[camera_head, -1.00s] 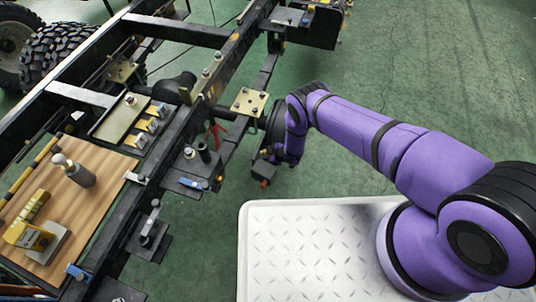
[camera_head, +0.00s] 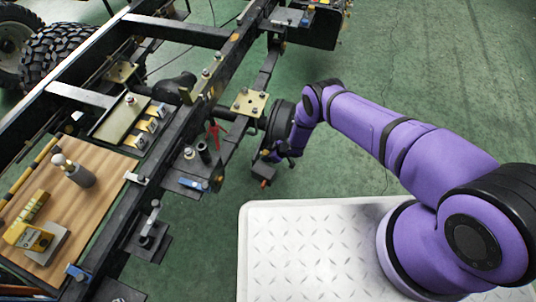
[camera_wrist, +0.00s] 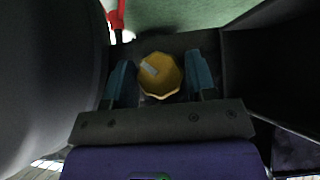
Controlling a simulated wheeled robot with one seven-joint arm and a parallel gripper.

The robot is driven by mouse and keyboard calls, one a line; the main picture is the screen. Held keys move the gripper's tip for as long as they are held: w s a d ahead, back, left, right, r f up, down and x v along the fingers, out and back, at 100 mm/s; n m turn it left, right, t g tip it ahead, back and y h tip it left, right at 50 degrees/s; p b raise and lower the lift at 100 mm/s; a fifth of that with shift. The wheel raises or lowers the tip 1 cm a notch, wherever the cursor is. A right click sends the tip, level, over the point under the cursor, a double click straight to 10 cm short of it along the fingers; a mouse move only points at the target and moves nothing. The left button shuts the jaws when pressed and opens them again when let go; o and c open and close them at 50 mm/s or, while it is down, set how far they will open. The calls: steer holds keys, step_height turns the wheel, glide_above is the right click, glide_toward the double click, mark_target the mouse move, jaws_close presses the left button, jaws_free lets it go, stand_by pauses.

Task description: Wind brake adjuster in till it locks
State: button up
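A gold, many-sided knob (camera_wrist: 160,75), which I take for the brake adjuster, shows in the wrist view with a small pale mark on its face. My gripper (camera_wrist: 160,78) has one teal finger on each side of the knob. Only thin dark gaps show beside it, and I cannot tell whether the fingers touch it. In the head view my gripper is at the low end of my purple arm, beside the dark round wheel hub (camera_head: 279,128). The fingertips and the gold knob are hidden there.
The black chassis rail (camera_head: 235,135) runs diagonally to the left of my arm. A red part (camera_head: 213,135) hangs near it and also shows in the wrist view (camera_wrist: 116,18). A wooden board (camera_head: 105,185) with tools lies at left. Green floor is free beyond my arm.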

steer(key=shift+o, duration=1.1)
steer(key=shift+r, duration=0.1)
steer(key=v, duration=1)
steer(key=shift+d, duration=0.3)
steer(key=shift+s+r, duration=0.1)
steer(key=shift+s, duration=0.05)
